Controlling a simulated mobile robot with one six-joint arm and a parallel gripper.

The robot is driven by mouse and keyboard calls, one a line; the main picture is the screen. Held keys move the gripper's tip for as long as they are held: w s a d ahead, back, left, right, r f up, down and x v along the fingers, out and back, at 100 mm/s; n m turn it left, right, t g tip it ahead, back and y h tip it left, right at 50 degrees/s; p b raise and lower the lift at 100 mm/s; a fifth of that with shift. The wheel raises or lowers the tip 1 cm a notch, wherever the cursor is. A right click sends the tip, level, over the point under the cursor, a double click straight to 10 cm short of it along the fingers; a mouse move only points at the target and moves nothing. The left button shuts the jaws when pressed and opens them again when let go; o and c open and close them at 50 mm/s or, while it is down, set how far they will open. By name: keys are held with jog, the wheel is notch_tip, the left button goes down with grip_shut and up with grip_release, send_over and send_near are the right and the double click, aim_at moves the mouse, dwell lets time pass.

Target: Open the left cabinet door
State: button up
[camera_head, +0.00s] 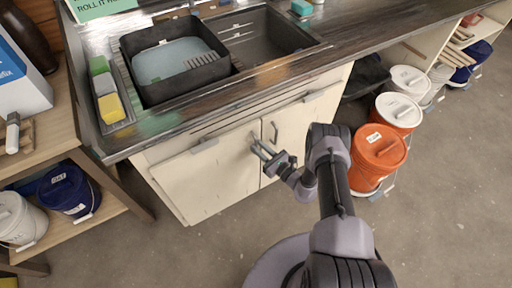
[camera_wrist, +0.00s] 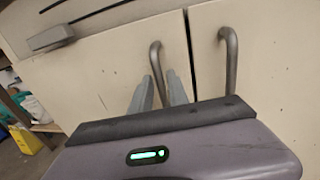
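The left cabinet door (camera_head: 205,178) is cream coloured and looks closed under the sink counter. Its grey bar handle (camera_wrist: 155,60) is near the door's right edge in the wrist view. My gripper (camera_head: 258,147) is at this handle. In the wrist view the two grey fingers of my gripper (camera_wrist: 160,78) stand apart, one on each side of the handle's lower part. A gap seems to remain between fingers and handle; contact is not clear. The right door (camera_head: 298,122) also looks closed, with its own handle (camera_wrist: 229,58) to the right of my fingers.
The counter (camera_head: 115,147) holds a sink (camera_head: 262,35) with a dark basin (camera_head: 140,82). A wooden shelf with buckets (camera_head: 68,190) stands at the left. An orange bucket (camera_head: 376,155) and white-lidded buckets stand at the right. The floor before the left door is clear.

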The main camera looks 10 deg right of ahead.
jog(key=shift+x, duration=0.9)
grip_shut()
dwell(0.8)
